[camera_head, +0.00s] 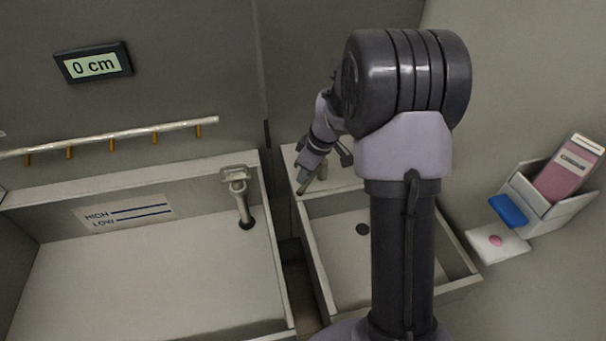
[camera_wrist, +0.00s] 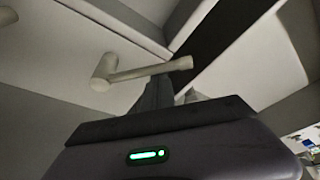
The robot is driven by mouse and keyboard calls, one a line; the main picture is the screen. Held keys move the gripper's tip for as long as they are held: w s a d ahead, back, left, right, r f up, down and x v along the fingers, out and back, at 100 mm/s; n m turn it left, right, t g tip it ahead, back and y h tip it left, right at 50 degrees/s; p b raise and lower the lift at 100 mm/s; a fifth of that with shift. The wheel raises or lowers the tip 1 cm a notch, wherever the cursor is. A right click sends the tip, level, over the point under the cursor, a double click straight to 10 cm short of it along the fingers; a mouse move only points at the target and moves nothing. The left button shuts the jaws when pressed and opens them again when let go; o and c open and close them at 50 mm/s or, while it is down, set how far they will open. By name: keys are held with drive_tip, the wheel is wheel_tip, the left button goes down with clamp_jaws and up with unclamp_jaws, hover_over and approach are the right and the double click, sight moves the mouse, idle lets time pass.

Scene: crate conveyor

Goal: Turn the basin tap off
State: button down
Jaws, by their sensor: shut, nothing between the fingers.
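My gripper (camera_head: 306,178) is at the basin's back left corner in the head view. In the wrist view my gripper (camera_wrist: 157,88) is shut and empty, its dark fingers close below the bar. I cannot tell whether they touch it. My arm hides part of the basin.
A larger tank (camera_head: 150,270) on the left has HIGH and LOW marks (camera_head: 125,213) and a standpipe (camera_head: 240,195). A wall display (camera_head: 93,63) reads 0 cm. A rail (camera_head: 110,138) runs behind the tank. A holder (camera_head: 545,208) with a pink packet (camera_head: 568,170) is at right.

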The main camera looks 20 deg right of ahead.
drive_tip(key=s+n, duration=0.1)
drive_tip(key=s+d+n, duration=0.1)
drive_tip(key=n, duration=0.1)
drive_tip(key=shift+d+g+y, duration=0.25)
drive_tip(key=shift+g+y, duration=0.15)
drive_tip(key=shift+s+d+n+g+y+p, duration=0.1)
drive_tip(key=shift+s+d+n+g+p, duration=0.2)
drive_tip(key=shift+d+n, duration=0.4)
drive_tip(key=shift+s+d+n+g+y+p, duration=0.1)
drive_tip(key=shift+s+d+n+p, duration=0.35)
drive_tip(key=shift+n, duration=0.45)
drive_tip(key=shift+s+d+n+g+y+p, duration=0.1)
drive_tip(key=shift+s+d+n+g+p, duration=0.1)
drive_tip(key=shift+s+d+n, duration=0.45)
drive_tip(key=shift+w+a, duration=0.1)
drive_tip(key=shift+w, duration=0.1)
